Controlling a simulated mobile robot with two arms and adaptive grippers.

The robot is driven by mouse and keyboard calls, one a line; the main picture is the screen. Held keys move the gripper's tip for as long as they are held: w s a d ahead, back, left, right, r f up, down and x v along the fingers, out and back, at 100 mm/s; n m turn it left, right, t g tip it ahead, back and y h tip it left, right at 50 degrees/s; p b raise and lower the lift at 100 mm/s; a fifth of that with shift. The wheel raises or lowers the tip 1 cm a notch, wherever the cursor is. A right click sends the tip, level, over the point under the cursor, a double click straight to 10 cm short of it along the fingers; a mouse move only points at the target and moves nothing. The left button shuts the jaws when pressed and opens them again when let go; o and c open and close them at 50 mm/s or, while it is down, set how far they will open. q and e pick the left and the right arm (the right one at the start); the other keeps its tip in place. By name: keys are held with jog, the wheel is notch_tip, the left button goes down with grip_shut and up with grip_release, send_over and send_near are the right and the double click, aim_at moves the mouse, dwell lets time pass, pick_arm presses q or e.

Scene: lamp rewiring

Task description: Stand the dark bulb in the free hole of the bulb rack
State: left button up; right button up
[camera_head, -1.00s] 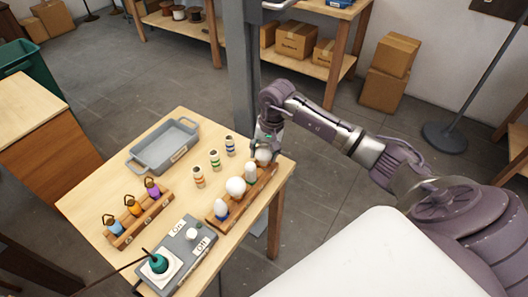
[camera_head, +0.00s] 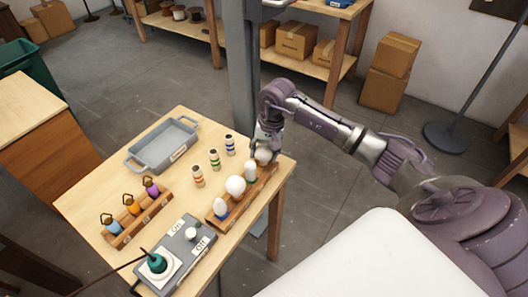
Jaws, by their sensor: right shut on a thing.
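The wooden bulb rack (camera_head: 237,206) lies along the right side of the table. A slim white bulb with a blue base (camera_head: 220,208), a round white bulb (camera_head: 235,186) and a pale bulb with a green base (camera_head: 250,171) stand in it. My right gripper (camera_head: 265,150) points down over the rack's far end, shut on a pale, unlit bulb (camera_head: 264,156). That bulb is upright at the far end. The fingers partly hide it, and I cannot tell whether its base is inside the hole. My left gripper is not in view.
A grey tray (camera_head: 135,164) stands at the table's back left. Several small striped bottles (camera_head: 214,159) stand between it and the rack. A holder with three coloured ringed pieces (camera_head: 142,220) is at left. A grey switch box (camera_head: 181,263) with a green socket is in front.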

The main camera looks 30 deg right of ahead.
jog(key=o, duration=1.3)
jog(key=shift+c, duration=0.2)
jog(key=shift+r, duration=0.15)
jog(key=r, duration=0.4)
jog(key=d+r, duration=0.1)
jog(key=r, duration=0.2)
jog(key=s+r, duration=0.1)
jog(key=r, duration=0.3)
jog(key=shift+s+d+r, duration=0.1)
jog(key=shift+d+r, duration=0.1)
jog(key=shift+r, duration=0.1)
